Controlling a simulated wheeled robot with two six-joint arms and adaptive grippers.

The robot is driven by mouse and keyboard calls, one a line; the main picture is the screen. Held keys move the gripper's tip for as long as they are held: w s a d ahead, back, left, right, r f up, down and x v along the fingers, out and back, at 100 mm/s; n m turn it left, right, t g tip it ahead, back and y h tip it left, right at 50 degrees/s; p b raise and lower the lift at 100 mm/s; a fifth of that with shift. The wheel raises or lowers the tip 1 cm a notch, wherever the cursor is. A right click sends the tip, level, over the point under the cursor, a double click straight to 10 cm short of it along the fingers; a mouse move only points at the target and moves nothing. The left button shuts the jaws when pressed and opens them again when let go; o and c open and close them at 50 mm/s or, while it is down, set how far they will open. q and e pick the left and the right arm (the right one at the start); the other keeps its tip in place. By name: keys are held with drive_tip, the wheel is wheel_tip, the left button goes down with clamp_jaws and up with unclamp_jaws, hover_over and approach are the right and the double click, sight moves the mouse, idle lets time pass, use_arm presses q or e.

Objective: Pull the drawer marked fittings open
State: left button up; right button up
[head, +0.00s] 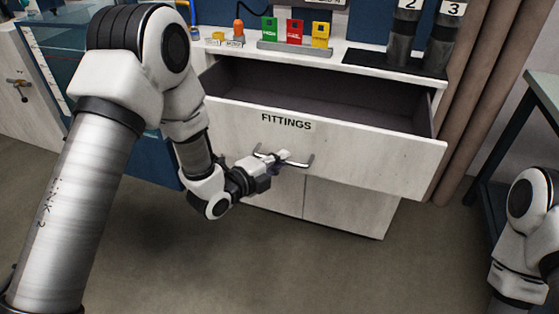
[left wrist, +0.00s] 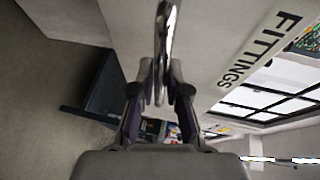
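The drawer marked fittings (head: 340,145) has a pale front with black lettering. It stands pulled out of the cabinet, and its dark empty-looking inside (head: 330,98) shows in the head view. A curved metal handle (head: 299,163) is on its front, below the label. My left gripper (head: 283,158) is at the handle. In the left wrist view its two fingers (left wrist: 162,80) are closed in on either side of the shiny handle (left wrist: 166,40), and the label (left wrist: 258,48) shows at the right. My right gripper is out of the head view; only part of that arm shows at the lower right.
Closed cabinet doors (head: 335,211) are below. A dark table (head: 490,180) stands at the right. The floor in front is clear.

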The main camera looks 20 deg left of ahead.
use_arm(q)
drive_tip(key=shift+o, duration=0.9)
drive_tip(key=v, duration=1.2)
